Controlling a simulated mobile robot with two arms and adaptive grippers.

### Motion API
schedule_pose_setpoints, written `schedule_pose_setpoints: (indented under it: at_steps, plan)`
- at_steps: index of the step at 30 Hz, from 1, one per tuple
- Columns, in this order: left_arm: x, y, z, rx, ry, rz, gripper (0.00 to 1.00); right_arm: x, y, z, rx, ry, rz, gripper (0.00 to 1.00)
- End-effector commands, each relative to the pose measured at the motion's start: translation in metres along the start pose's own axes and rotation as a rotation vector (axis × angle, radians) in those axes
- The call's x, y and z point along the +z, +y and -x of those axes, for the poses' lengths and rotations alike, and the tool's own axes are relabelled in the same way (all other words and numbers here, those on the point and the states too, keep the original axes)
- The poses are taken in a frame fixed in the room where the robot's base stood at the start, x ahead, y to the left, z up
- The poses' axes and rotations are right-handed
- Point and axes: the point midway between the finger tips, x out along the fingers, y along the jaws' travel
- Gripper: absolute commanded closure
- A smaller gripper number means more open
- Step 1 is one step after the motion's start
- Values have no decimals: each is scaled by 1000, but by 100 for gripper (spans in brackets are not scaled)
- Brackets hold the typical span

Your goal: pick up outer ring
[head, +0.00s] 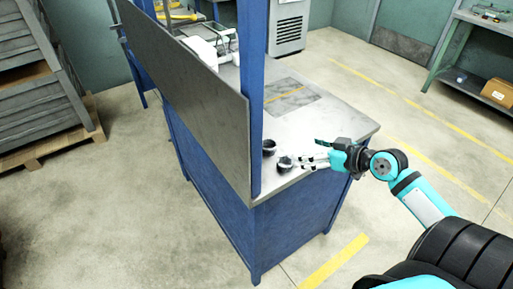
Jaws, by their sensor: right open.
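Two small dark, round, ring-like parts lie on the grey worktop near its front corner. One ring (284,163) is right in front of my right gripper's fingertips. The other ring (268,146) lies a little behind it, near the blue post. They are too small to tell which is the outer ring. My right gripper (303,162) reaches in from the right, low over the worktop, with its fingers open and pointing left at the nearer ring. I cannot tell whether a fingertip touches it. My left gripper is out of view.
The blue bench has a grey worktop (335,125) with a darker inset plate (291,101). A tall grey panel (200,95) and blue post (251,100) stand left of the rings. A white machine (205,47) is at the back. The worktop right of the plate is clear.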

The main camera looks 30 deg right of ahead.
Motion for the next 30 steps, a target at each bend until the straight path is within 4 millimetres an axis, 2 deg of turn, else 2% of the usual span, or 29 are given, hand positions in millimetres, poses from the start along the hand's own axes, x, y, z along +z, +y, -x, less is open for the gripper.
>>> schedule_pose_setpoints:
  at_steps: [6, 15, 23, 30]
  plan:
    - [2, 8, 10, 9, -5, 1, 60, -3, 1, -39, 1, 3, -4, 18]
    - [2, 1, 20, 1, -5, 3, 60, -2, 1, -97, 2, 2, -6, 18]
    - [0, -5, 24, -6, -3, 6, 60, 0, 1, -117, 3, 0, -2, 18]
    - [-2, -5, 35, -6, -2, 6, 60, 2, -1, -149, 2, 0, -5, 18]
